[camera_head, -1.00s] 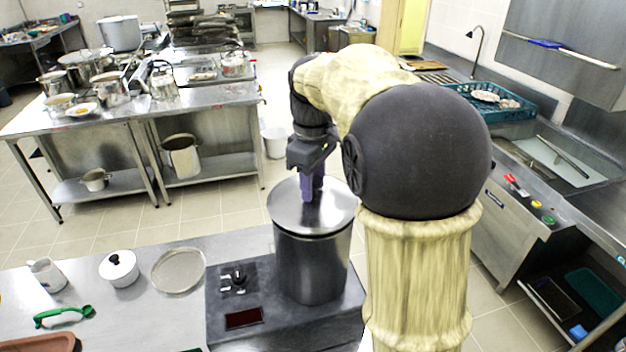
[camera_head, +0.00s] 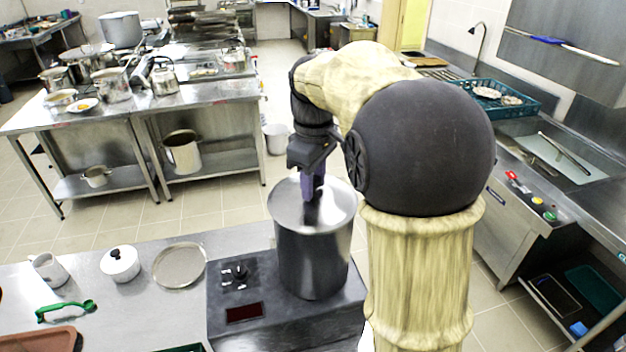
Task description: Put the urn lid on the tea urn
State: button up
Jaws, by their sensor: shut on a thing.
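The tea urn (camera_head: 312,262) is a tall steel cylinder standing on a dark base unit with a dial. The urn lid (camera_head: 338,209), a round shiny steel disc, lies level over the urn's mouth, and no gap shows between its front edge and the urn. The far side of the rim is hidden. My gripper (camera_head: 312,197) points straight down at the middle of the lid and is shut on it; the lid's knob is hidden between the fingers.
On the near counter, left of the urn, are a round metal tray (camera_head: 180,266), a white lidded pot (camera_head: 120,263), a white mug (camera_head: 48,269) and a green-handled tool (camera_head: 66,309). A steel table (camera_head: 200,97) with several pots stands behind, across open floor.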

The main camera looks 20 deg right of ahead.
jog(key=o, duration=1.2)
jog(key=shift+r, duration=0.15)
notch_tip(320, 180, up, 17)
jog(key=shift+r+p, duration=0.1)
jog(key=shift+p, duration=0.2)
jog(key=shift+w+d, duration=0.1)
